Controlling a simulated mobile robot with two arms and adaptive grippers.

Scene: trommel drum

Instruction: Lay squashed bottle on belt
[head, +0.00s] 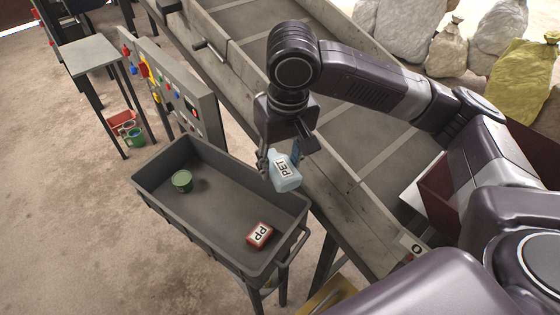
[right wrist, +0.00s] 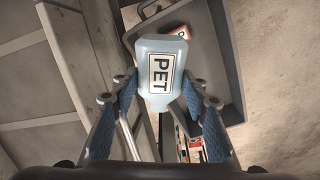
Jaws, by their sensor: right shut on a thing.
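The squashed bottle (head: 286,171) is pale blue with a white label reading PET. My right gripper (head: 283,160) is shut on it and holds it in the air, over the edge between the grey tray and the conveyor. In the right wrist view the bottle (right wrist: 161,72) sits between the two fingers (right wrist: 165,95), label facing the camera. The belt (head: 370,150) is a grey sloping conveyor with cross ribs, running behind my right arm, which hides part of it. My left gripper is not in the frames.
The grey tray cart (head: 215,215) holds a green can (head: 182,181) and a red block (head: 260,234) labelled PP. A metal side wall (head: 335,195) edges the belt. A control panel (head: 165,85) stands at the left. Filled sacks (head: 440,50) lie beyond the belt.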

